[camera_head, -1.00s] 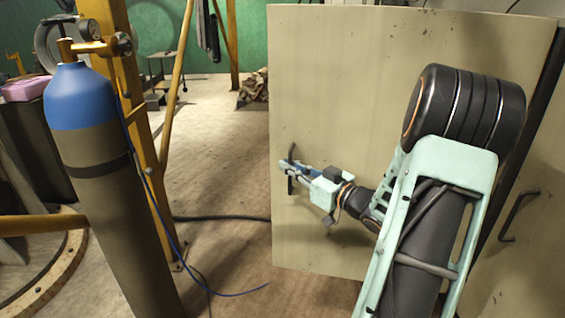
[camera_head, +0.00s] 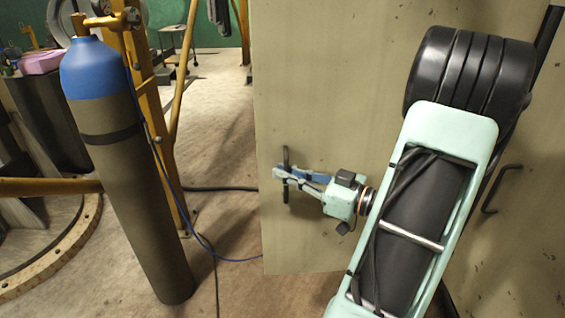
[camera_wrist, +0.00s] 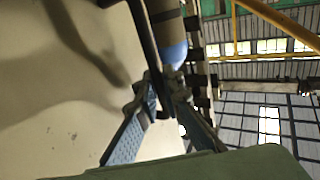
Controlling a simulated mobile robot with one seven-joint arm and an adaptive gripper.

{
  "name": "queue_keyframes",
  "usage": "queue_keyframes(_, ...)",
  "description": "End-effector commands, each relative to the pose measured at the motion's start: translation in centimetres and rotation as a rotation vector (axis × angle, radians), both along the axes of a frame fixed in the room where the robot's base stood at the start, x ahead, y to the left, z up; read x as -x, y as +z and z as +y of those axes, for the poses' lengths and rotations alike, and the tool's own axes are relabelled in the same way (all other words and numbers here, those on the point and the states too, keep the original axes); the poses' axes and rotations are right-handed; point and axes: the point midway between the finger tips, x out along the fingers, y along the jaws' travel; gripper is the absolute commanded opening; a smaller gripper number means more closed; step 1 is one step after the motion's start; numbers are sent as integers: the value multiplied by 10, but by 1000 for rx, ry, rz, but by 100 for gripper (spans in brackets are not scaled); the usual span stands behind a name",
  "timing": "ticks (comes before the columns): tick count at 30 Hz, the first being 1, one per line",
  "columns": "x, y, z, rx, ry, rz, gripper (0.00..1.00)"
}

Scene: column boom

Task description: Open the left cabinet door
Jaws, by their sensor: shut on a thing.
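The left cabinet door (camera_head: 310,100) is a large beige panel in the head view, standing swung out from the cabinet. It also fills the left of the wrist view (camera_wrist: 50,90). Its dark vertical bar handle (camera_head: 286,160) is near the door's left edge. My gripper (camera_head: 280,175) is shut on this handle, with one blue finger pad visible. In the wrist view the handle (camera_wrist: 146,40) runs down between my two fingers (camera_wrist: 163,95). Part of the handle is hidden by the fingers.
The right cabinet door (camera_head: 525,230) with its own dark handle (camera_head: 500,190) is at the right. A gas cylinder (camera_head: 130,190) with a blue top stands left of the open door, by a yellow frame (camera_head: 152,120). A cable (camera_head: 215,190) lies on the floor.

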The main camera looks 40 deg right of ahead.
Motion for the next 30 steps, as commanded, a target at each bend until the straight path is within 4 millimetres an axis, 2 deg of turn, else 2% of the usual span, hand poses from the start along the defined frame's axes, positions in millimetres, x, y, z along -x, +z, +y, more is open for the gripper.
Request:
queue_keyframes(6,15,0,5,0,26,1,0)
queue_keyframes(18,17,0,6,1,30,0,0)
queue_keyframes(19,17,0,6,1,30,0,8)
queue_keyframes(24,17,0,6,1,31,0,25)
queue_keyframes(30,16,0,6,1,31,0,25)
